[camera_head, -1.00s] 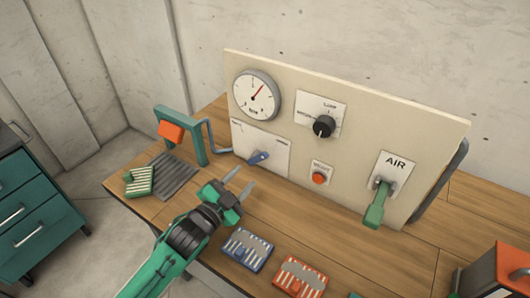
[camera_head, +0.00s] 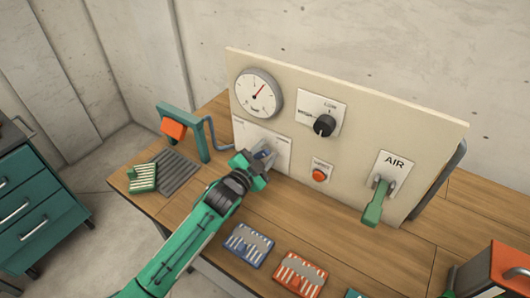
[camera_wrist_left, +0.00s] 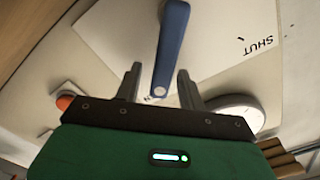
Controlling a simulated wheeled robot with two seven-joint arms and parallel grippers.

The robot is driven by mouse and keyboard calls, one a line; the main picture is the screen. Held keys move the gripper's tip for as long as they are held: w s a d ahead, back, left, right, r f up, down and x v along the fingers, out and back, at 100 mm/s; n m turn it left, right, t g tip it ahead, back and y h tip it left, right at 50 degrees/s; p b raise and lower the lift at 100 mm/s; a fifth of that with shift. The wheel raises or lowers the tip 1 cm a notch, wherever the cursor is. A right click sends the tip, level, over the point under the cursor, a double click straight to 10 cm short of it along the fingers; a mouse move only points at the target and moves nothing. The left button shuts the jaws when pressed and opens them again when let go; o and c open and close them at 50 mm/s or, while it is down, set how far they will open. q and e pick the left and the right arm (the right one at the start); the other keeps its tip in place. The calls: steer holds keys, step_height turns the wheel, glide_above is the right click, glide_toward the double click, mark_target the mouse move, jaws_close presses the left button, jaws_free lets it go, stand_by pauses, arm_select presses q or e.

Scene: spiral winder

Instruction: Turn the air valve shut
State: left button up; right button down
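The panel carries a white plate (camera_head: 247,132) with a blue lever (camera_head: 263,154). In the left wrist view this blue lever (camera_wrist_left: 172,45) reaches down between the two fingers, and the plate (camera_wrist_left: 225,25) reads "SHUT" to its right. My left gripper (camera_head: 270,150) is at the lever, partly hiding it in the head view. Its fingers (camera_wrist_left: 159,82) are open, one on each side of the lever's end, with visible gaps. My right gripper is not in view.
A gauge (camera_head: 258,93), a black knob (camera_head: 324,126) and a red button (camera_head: 319,175) sit on the panel (camera_head: 365,120). Blue (camera_head: 248,245) and red (camera_head: 299,274) racks lie on the table. A teal frame (camera_head: 182,132) stands left, a red box (camera_head: 503,268) right.

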arm_select(q)
jaws_close()
